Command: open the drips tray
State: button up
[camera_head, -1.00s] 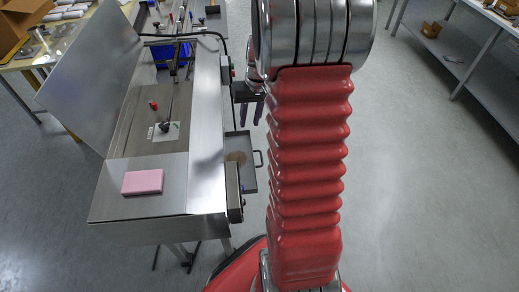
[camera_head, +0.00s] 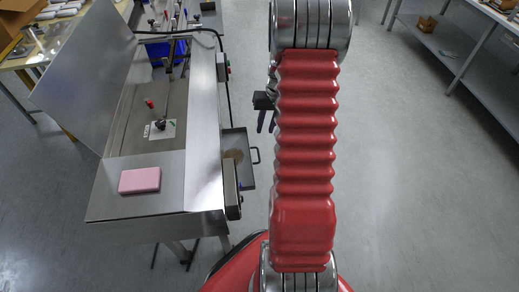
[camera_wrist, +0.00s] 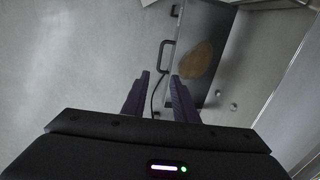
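The drips tray (camera_head: 237,171) is a grey metal drawer-like tray with a brown stain inside. It sticks out from the right side of the flow wrapper (camera_head: 205,140) in the head view. Its dark bar handle (camera_head: 257,156) faces right. The wrist view shows the tray (camera_wrist: 228,32) with the stain, and the handle (camera_wrist: 165,57) just beyond my fingertips. My gripper (camera_head: 265,127) is to the right of the tray, partly hidden by my red arm. In the wrist view my gripper (camera_wrist: 160,78) has its two dark fingers apart, with nothing held between them.
A pink block (camera_head: 140,180) lies on the wrapper's metal top. A dark cable (camera_head: 229,95) hangs along the machine's side near the tray. A shelf table (camera_head: 470,55) stands at the far right. The floor (camera_head: 400,190) between is clear.

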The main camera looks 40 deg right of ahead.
notch_tip(320, 180, down, 13)
jog(key=w+a, duration=0.1)
jog(key=a, duration=0.1)
jog(key=shift+w, duration=0.15)
dwell(0.3)
jog(key=shift+f, duration=0.1)
jog(key=shift+c, duration=0.2)
grip_shut()
dwell(1.1)
